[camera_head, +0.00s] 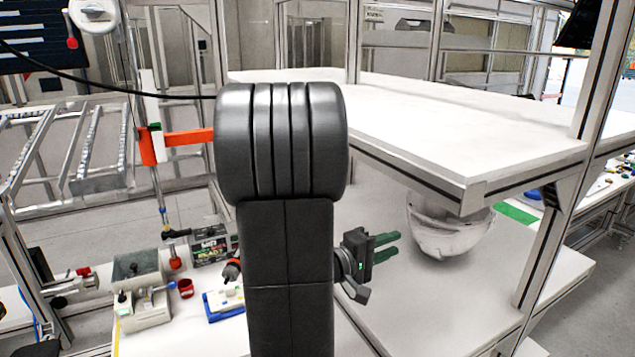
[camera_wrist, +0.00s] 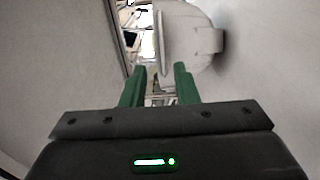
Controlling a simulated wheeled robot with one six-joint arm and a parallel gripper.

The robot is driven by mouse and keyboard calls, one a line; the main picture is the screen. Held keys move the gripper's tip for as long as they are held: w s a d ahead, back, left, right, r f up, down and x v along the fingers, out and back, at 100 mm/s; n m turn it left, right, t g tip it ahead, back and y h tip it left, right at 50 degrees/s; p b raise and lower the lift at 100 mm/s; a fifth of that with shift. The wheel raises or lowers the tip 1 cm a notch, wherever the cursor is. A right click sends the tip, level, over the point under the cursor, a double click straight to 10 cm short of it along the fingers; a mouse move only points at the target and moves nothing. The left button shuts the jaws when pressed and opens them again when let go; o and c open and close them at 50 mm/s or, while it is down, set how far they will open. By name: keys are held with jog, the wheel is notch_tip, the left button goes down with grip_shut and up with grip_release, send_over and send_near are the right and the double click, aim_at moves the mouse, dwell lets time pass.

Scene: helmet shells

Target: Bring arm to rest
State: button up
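My gripper (camera_head: 394,245) shows in the head view just right of my dark arm, in the space between the upper and lower white shelves. Its two green fingers are apart with nothing between them, as the wrist view (camera_wrist: 160,76) also shows. A whitish helmet shell (camera_head: 446,228) is on the lower shelf, right of the fingertips and clear of them. Its top is hidden by the upper shelf's edge. In the wrist view, a pale rounded shape that looks like the shell (camera_wrist: 188,42) is beyond the fingertips.
The upper shelf (camera_head: 440,130) is bare and close above my gripper. The lower shelf (camera_head: 430,310) has free room in front. A metal post (camera_head: 560,220) stands at right. At left, a bench holds a grey box (camera_head: 140,285) and a red cup (camera_head: 186,288).

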aim_at(423, 232)
jog(key=x, duration=1)
jog(key=shift+p, duration=0.4)
jog(key=shift+f, duration=0.1)
